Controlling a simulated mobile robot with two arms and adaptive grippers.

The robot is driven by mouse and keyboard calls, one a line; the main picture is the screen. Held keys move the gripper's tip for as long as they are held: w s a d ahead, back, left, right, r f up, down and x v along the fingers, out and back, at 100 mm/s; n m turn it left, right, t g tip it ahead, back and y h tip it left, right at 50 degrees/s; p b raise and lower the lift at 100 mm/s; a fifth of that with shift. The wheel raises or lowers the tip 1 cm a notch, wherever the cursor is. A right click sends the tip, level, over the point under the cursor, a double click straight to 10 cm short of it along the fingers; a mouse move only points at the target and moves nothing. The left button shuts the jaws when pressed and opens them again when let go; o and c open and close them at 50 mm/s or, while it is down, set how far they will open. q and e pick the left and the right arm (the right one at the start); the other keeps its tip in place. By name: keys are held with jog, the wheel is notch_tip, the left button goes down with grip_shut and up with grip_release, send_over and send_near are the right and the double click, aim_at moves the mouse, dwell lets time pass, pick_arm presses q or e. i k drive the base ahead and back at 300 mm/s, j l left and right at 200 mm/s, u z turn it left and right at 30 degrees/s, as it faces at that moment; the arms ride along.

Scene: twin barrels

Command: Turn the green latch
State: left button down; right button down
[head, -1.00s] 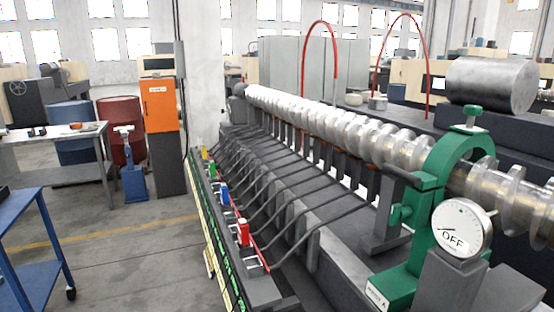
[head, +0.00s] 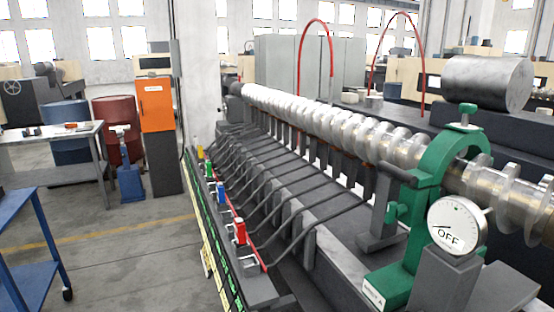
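The green latch (head: 208,168) is a small upright block on the narrow panel along the near side of the long machine. It stands between a yellow latch (head: 200,153) and a blue latch (head: 221,190), and is small in this view, so how it is turned is hard to tell. A red latch (head: 240,232) is nearest to me in the same row. Neither of my grippers shows in the head view.
The machine's long shiny screw (head: 350,132) runs to the right of the latch row, with dark bent rods between. A green clamp (head: 425,207) and an OFF dial (head: 457,227) stand at right. A blue cart (head: 37,275) is at left; the floor (head: 130,265) between is clear.

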aim_at(393, 210)
jog(key=i+z, duration=0.15)
jog(key=z, duration=0.25)
jog(key=i+z, duration=0.15)
jog(key=z, duration=0.2)
jog(key=i+j+z, duration=0.15)
jog(key=z, duration=0.25)
